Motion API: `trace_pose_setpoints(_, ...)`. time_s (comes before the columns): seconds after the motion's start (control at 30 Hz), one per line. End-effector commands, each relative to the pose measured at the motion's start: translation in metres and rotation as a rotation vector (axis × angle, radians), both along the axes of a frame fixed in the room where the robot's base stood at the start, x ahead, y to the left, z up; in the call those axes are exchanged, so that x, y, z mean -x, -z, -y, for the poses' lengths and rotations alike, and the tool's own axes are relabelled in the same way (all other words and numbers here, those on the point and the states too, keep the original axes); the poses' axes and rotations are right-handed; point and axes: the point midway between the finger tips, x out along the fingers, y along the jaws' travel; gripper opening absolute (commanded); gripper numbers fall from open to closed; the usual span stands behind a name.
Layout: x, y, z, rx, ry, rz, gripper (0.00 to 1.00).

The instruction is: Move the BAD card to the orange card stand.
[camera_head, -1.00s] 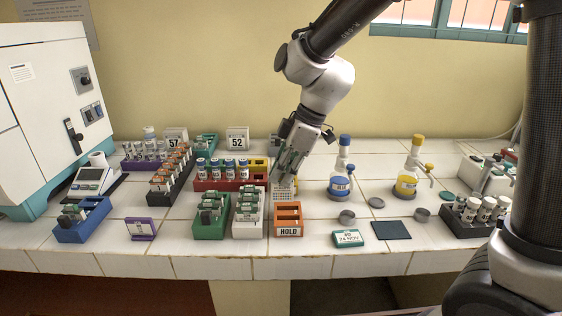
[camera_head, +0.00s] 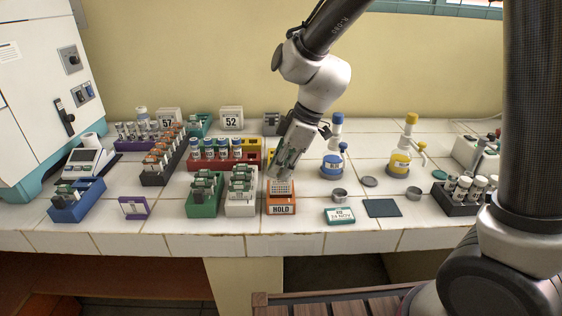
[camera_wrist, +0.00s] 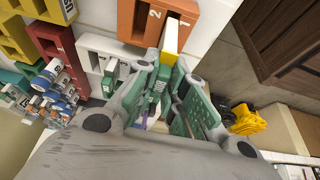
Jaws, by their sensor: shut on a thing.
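The orange card stand (camera_head: 281,209), labelled HOLD, is near the front of the bench; in the wrist view it shows at the top (camera_wrist: 141,22) with slots marked 1 and 2. My gripper (camera_head: 282,172) points down at the stand's back part. It is shut on a yellow and white card (camera_wrist: 171,36), whose white gridded face (camera_head: 281,187) shows over the stand. In the wrist view the card is at the slot marked 1. I cannot tell how far it sits in the slot.
A white rack (camera_head: 240,208) and a green rack (camera_head: 203,208) stand close left of the orange stand. A red rack (camera_head: 212,166) with vials is behind. Bottles stand behind right.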

Motion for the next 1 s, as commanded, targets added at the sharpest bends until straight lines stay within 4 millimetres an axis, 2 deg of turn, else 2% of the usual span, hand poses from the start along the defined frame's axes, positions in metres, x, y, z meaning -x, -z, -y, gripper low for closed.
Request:
trace_pose_setpoints(0.6, 0.000, 0.033, 0.000, 0.000, 0.001, -0.001, 0.00)
trace_pose_setpoints(1.0, 0.000, 0.039, 0.000, 0.000, 0.000, 0.001, 0.00)
